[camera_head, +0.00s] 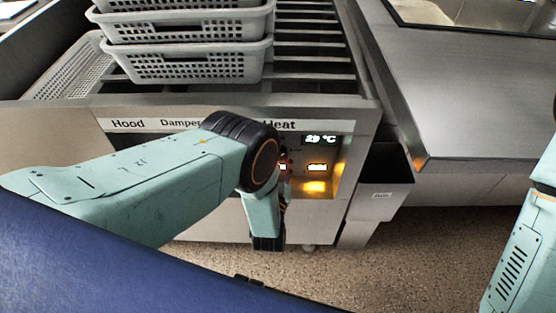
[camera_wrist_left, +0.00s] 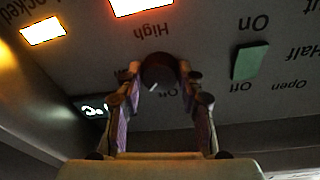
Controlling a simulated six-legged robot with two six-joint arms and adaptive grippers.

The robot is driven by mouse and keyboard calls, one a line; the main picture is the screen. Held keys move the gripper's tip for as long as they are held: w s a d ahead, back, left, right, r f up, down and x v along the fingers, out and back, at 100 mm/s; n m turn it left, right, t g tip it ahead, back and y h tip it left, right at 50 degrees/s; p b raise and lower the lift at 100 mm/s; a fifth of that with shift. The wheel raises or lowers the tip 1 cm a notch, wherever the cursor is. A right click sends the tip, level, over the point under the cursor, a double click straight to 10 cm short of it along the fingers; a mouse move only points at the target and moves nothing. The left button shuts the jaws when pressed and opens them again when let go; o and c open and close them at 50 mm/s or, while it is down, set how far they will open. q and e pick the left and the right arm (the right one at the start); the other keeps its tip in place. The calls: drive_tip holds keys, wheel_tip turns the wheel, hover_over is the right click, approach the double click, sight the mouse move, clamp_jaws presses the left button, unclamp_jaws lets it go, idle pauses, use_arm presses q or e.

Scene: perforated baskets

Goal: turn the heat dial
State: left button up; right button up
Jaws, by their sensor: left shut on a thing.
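In the head view my left arm hides the dial and most of the gripper, under the Heat label (camera_head: 281,125). A lit temperature display (camera_head: 320,139) sits to the right of the arm. My right arm shows at the right edge; its gripper is out of frame.
Lit amber indicators (camera_head: 317,168) are on the panel beside my left arm. A green switch (camera_wrist_left: 250,61) is to the right of the dial in the wrist view. Stacked perforated grey baskets (camera_head: 185,62) stand on the rack above. A steel counter (camera_head: 450,100) is at right.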

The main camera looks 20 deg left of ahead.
use_arm(q)
drive_tip(key=shift+w+d+r+n+y, duration=0.1)
drive_tip(key=shift+n+y, duration=0.2)
drive_tip(key=shift+n, duration=2.15)
drive_tip(key=shift+w+d+n+y, duration=0.1)
drive_tip(key=shift+n+y, duration=0.2)
drive_tip(key=shift+n, duration=2.15)
drive_tip(key=shift+a, duration=0.1)
drive_tip(key=o, duration=1.2)
drive_tip(key=shift+s, duration=0.15)
drive_tip(key=v, duration=1.2)
